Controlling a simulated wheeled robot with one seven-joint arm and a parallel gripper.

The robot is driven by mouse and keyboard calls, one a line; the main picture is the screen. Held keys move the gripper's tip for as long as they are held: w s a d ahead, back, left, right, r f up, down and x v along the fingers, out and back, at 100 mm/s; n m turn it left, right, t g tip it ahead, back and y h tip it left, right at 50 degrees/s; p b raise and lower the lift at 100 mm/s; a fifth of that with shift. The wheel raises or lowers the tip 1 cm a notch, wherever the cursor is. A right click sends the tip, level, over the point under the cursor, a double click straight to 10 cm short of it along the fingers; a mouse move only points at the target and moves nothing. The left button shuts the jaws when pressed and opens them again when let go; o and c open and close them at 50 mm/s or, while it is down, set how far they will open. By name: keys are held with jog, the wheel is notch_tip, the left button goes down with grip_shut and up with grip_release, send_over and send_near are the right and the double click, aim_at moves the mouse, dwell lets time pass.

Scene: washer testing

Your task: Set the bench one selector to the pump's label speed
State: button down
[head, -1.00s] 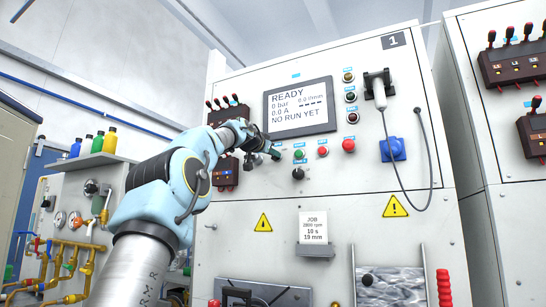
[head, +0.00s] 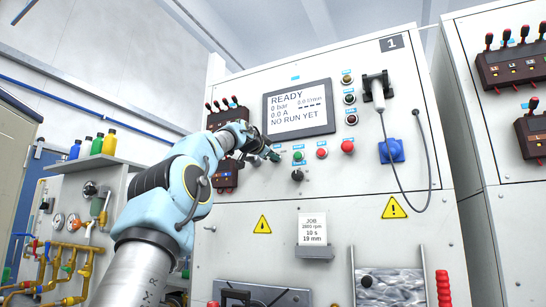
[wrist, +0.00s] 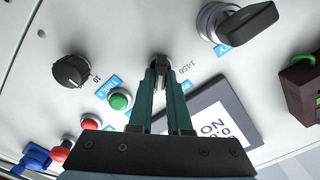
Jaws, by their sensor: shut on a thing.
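Bench one (head: 430,165) is the white cabinet marked 1. My gripper (head: 275,156) is at its panel, left of the green button, and hides the selector in the head view. In the wrist view, my gripper (wrist: 160,78) is shut on the small dark selector (wrist: 160,62), with one finger on each side. The mark 1450 is printed beside the selector; the position of its pointer is not clear. The display (head: 298,106) reads READY, 0 bar and NO RUN YET. I cannot make out a pump label.
A black knob (wrist: 72,71) and a green button (wrist: 120,101) are near the fingers. A larger dark rotary handle (wrist: 247,22) is on the other side. The JOB card (head: 312,228) has a small rpm line, 10 s and 19 mm. A cable hangs at the panel's right.

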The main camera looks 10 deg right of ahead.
jog(key=c, duration=0.9)
grip_release()
jog(key=shift+o, duration=0.2)
jog(key=b+v, duration=0.7)
jog(key=v, duration=0.4)
jog(key=shift+d, duration=0.1)
